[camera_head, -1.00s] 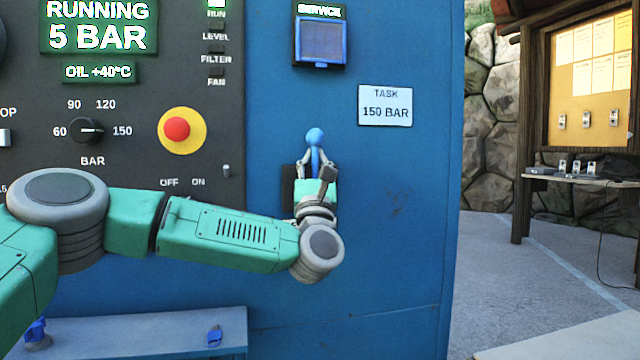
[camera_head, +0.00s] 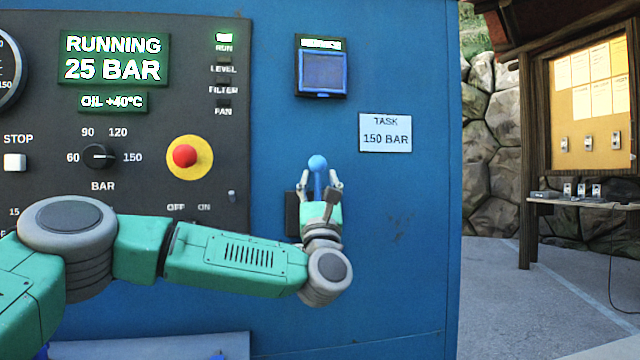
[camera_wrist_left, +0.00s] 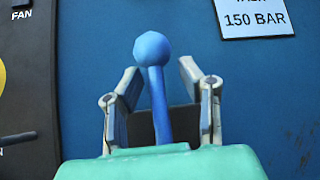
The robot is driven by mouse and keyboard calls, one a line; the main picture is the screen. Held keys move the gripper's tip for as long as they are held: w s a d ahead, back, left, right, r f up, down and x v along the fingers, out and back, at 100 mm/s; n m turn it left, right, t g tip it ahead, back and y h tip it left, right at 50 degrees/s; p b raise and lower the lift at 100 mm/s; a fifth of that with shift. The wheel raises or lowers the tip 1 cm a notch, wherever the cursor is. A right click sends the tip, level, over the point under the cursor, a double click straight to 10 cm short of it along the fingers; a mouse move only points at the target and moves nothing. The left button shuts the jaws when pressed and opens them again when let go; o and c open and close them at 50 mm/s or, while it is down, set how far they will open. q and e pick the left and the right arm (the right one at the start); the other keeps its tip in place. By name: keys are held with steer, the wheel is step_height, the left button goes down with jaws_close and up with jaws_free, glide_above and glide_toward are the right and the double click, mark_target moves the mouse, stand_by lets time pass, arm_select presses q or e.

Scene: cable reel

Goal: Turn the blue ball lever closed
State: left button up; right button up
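The blue ball lever (camera_head: 317,164) stands upright on the blue cabinet, its ball on top and its stem running down to a dark mounting plate (camera_head: 291,213). My left gripper (camera_head: 319,184) is at the lever, with one finger on each side of the stem. In the left wrist view the ball lever (camera_wrist_left: 152,50) rises between the two fingers of the left gripper (camera_wrist_left: 158,84). Gaps show between the stem and both fingers, so the gripper is open around it. The lever's lower end is hidden behind my gripper. My right gripper is not in view.
The black panel left of the lever carries a display (camera_head: 115,58) reading RUNNING 25 BAR, a pressure knob (camera_head: 98,156) and a red stop button (camera_head: 185,156). A task card (camera_head: 385,132) reads 150 BAR. Open paved ground lies right of the cabinet.

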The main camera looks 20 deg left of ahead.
arm_select(q)
steer(key=shift+w+a+f, duration=0.1)
steer(key=shift+f, duration=0.25)
steer(key=v, duration=1.1)
steer(key=shift+s+d, duration=0.2)
steer(key=shift+s, duration=0.15)
